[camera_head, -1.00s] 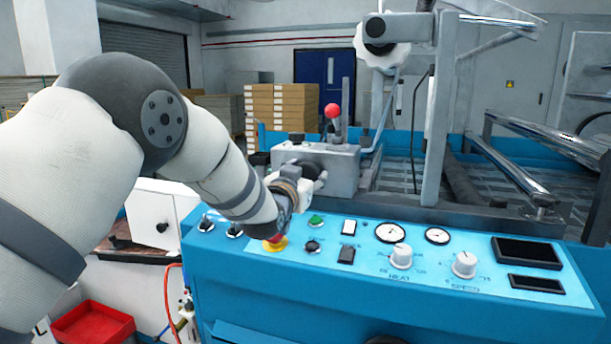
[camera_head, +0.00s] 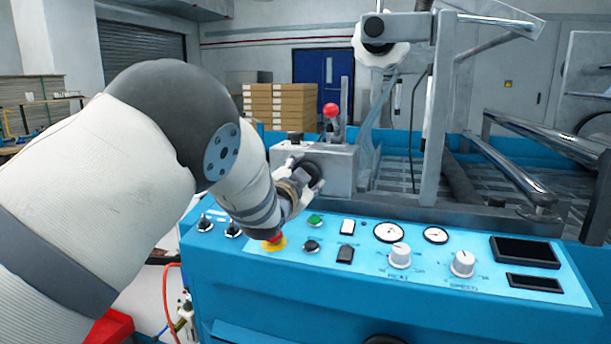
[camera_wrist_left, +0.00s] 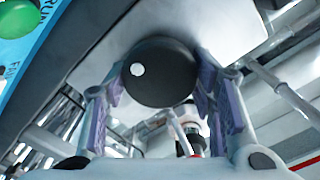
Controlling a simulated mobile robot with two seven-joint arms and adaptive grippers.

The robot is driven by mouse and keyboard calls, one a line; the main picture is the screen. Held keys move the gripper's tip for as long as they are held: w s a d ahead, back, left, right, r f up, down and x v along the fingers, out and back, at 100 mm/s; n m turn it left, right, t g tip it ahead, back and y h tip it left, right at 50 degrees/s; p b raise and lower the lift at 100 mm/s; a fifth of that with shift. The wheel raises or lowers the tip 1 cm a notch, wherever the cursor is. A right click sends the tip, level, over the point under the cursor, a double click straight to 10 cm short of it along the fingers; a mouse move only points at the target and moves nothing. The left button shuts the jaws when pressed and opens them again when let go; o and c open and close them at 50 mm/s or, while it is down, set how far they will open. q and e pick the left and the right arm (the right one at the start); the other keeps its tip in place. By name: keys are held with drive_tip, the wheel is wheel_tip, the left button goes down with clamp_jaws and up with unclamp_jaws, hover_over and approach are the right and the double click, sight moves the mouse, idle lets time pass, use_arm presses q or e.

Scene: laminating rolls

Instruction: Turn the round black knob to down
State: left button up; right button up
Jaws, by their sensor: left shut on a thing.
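The round black knob (camera_head: 315,174) sits on the front face of a grey metal box (camera_head: 341,172) behind the blue control panel. My left gripper (camera_head: 304,173) reaches it from the left and is shut on it. In the left wrist view the knob (camera_wrist_left: 162,78) fills the space between the two purple-padded fingers, one on each side. A white dot shows on the left part of its face. The fingers hide part of the knob in the head view. My right gripper is in neither view.
The blue panel (camera_head: 450,318) carries a red-and-yellow emergency button (camera_head: 274,243), a green button (camera_head: 315,220), two white dials and two gauges. A red-balled lever (camera_head: 331,111) stands above the box. Metal rollers lie to the right.

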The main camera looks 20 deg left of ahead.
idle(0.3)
use_arm(q)
drive_tip(key=o, duration=1.1)
drive_tip(key=shift+o, duration=0.2)
drive_tip(key=shift+s, duration=0.15)
drive_tip(key=s, duration=1.1)
drive_tip(key=shift+s+a, duration=0.2)
drive_tip(key=shift+s, duration=0.2)
